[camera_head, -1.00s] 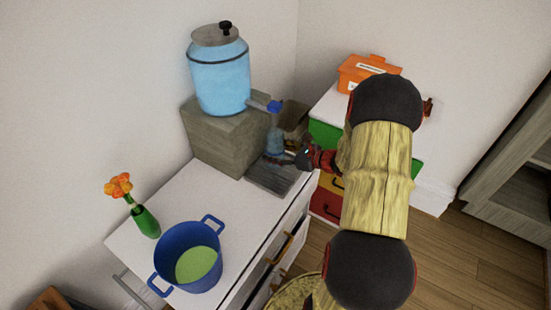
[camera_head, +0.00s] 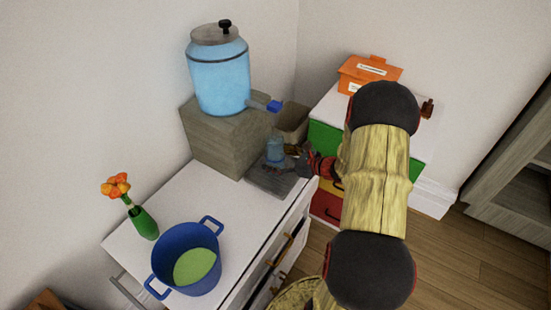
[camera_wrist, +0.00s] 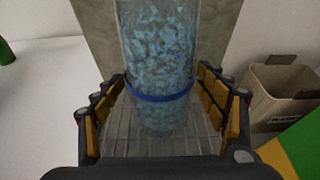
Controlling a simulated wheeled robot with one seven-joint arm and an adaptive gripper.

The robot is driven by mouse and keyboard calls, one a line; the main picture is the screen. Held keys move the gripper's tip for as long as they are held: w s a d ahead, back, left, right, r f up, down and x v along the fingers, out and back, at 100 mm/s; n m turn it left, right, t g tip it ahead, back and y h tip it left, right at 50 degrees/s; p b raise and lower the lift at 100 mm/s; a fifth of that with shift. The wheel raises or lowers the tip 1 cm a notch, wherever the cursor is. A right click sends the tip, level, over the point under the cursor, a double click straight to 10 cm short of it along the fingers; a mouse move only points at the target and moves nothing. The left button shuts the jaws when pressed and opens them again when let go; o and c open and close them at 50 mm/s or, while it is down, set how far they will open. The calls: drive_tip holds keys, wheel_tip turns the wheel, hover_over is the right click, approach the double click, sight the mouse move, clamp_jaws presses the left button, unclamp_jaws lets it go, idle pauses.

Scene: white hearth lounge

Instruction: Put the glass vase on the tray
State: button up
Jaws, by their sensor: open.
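The glass vase (camera_wrist: 158,50) is a clear bluish cylinder with a dark blue band. In the wrist view it stands upright between my fingers, with a gap on either side. In the head view the vase (camera_head: 275,148) is small and pale blue, over the grey slatted tray (camera_head: 262,184) below the dispenser's tap. The tray's slats (camera_wrist: 120,139) show around its base, and it appears to rest on them. My gripper (camera_wrist: 160,112) is open around the vase. In the head view my gripper (camera_head: 285,162) is beside the vase, partly hidden by dark arm parts.
The blue water dispenser (camera_head: 219,78) stands on a grey block (camera_head: 215,140) behind the tray. A blue pot (camera_head: 188,275) and a green vase with orange flowers (camera_head: 145,223) stand nearer on the white cabinet. A beige bin (camera_wrist: 280,92) is at the right.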

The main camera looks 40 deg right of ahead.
drive_tip(key=shift+s+d+r, duration=0.15)
drive_tip(key=shift+s+r, duration=0.05)
drive_tip(key=shift+r, duration=0.05)
drive_tip(key=p+v, duration=0.4)
drive_tip(key=v, duration=0.7)
drive_tip(key=s+a+r+n+g+y, duration=0.1)
drive_tip(key=a+r+n+g, duration=0.3)
drive_tip(key=a, duration=0.4)
drive_tip(key=s+a+r+n+g+y, duration=0.1)
drive_tip(key=a+r+n+g, duration=0.1)
drive_tip(key=a+r+n, duration=0.35)
drive_tip(key=a+r+n+g+y, duration=0.1)
drive_tip(key=a+r+n+g, duration=0.1)
drive_tip(key=a+n, duration=0.6)
drive_tip(key=s+a+r+n+h, duration=0.7)
drive_tip(key=s+r+n, duration=0.4)
drive_tip(key=n, duration=0.3)
drive_tip(key=shift+s+a+r+h, duration=0.3)
drive_tip(key=shift+s+a+r, duration=0.1)
drive_tip(key=shift+s+a, duration=0.25)
drive_tip(key=shift+n, duration=0.25)
